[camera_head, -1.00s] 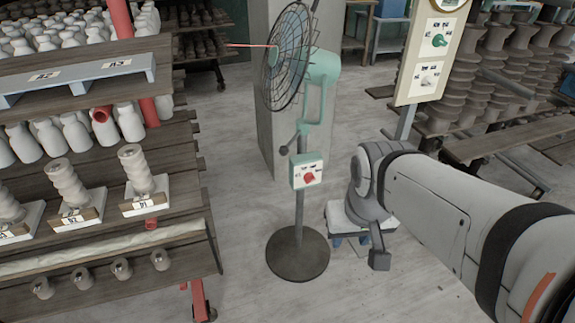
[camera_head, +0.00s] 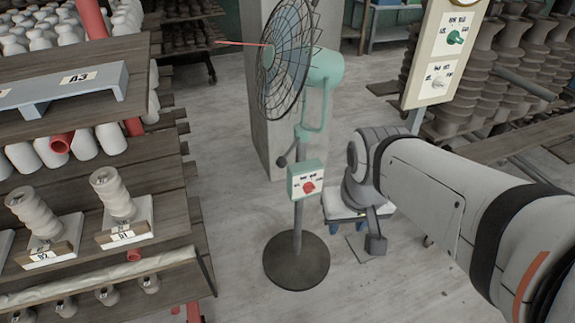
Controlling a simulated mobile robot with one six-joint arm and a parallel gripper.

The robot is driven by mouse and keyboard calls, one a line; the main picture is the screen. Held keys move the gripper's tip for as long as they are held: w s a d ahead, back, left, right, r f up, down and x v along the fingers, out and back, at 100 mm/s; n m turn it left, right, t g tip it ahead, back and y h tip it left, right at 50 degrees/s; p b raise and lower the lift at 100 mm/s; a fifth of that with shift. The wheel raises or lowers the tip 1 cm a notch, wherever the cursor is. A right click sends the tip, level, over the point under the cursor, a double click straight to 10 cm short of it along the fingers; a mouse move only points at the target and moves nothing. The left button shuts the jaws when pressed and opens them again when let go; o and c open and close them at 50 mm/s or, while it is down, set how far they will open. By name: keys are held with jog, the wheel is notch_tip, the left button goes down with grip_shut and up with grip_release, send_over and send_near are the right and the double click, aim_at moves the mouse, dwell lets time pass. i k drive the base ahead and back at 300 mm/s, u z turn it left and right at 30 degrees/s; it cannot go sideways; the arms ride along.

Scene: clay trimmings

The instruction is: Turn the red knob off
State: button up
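The red knob (camera_head: 308,187) sits on the front of a small green control box (camera_head: 306,170) with a pale face, fixed to the pole of a standing fan (camera_head: 287,60). The markings around the knob are too small to read, so its setting cannot be told. My arm reaches in from the right, and its end (camera_head: 375,243) hangs to the right of the box and lower in the picture, apart from the knob. The gripper's fingers cannot be made out, so open or shut cannot be told.
The fan's round base (camera_head: 296,262) stands on open floor. Shelves with white jars and twisted clay pieces (camera_head: 33,213) fill the left. A cream panel (camera_head: 441,50) with a green and a white knob stands at upper right. A small stool (camera_head: 338,207) is behind my arm.

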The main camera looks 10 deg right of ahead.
aim_at(308, 188)
jog(key=u, duration=1.6)
jog(key=k, duration=1.25)
jog(key=z, duration=1.05)
jog(key=i, duration=1)
jog(key=z, duration=0.05)
